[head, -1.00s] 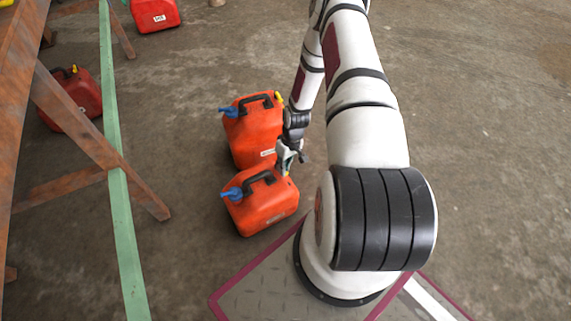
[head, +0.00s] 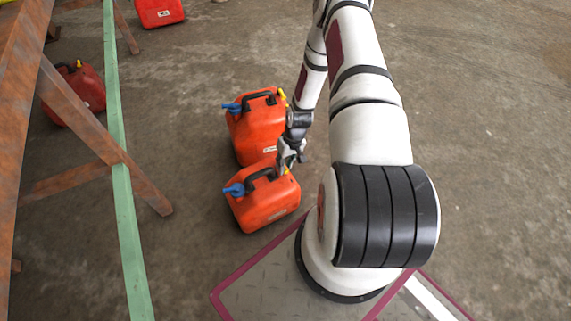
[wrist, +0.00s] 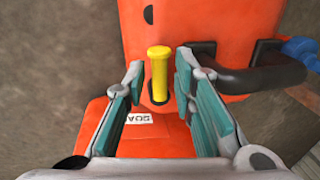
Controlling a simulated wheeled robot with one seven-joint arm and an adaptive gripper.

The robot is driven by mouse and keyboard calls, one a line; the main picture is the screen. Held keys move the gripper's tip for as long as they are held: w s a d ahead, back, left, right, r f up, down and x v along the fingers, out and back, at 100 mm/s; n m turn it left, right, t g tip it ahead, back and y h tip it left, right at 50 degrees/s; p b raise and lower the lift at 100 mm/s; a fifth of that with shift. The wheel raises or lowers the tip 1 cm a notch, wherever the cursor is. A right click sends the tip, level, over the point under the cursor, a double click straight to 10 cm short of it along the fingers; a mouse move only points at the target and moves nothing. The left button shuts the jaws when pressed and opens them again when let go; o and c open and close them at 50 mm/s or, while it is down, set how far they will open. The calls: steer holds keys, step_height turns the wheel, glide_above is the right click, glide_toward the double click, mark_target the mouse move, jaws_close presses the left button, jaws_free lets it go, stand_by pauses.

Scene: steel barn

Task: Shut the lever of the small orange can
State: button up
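The small orange can (head: 262,208) stands on the floor near my base, with a black handle (head: 259,177) and a blue spout cap (head: 236,189). In the wrist view, the small can (wrist: 205,25) fills the top. Its yellow lever (wrist: 159,72) stands up from a black base between the fingers of my gripper (wrist: 160,90). The gripper is open, with a finger on each side of the lever and a gap to both. In the head view, my gripper (head: 288,158) is at the can's far right edge, and the lever is mostly hidden there.
A larger orange can (head: 252,135) stands close behind the small one; it also shows low in the wrist view (wrist: 160,145). A rusty trestle (head: 85,125) and a green beam (head: 118,190) stand at left, with red cans beyond. The floor at right is clear.

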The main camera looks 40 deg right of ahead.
stand_by(0.3)
step_height(320, 180, up, 12)
steer(key=d, duration=0.2)
steer(key=shift+s+d+f, duration=0.15)
steer(key=shift+s, duration=0.15)
stand_by(0.4)
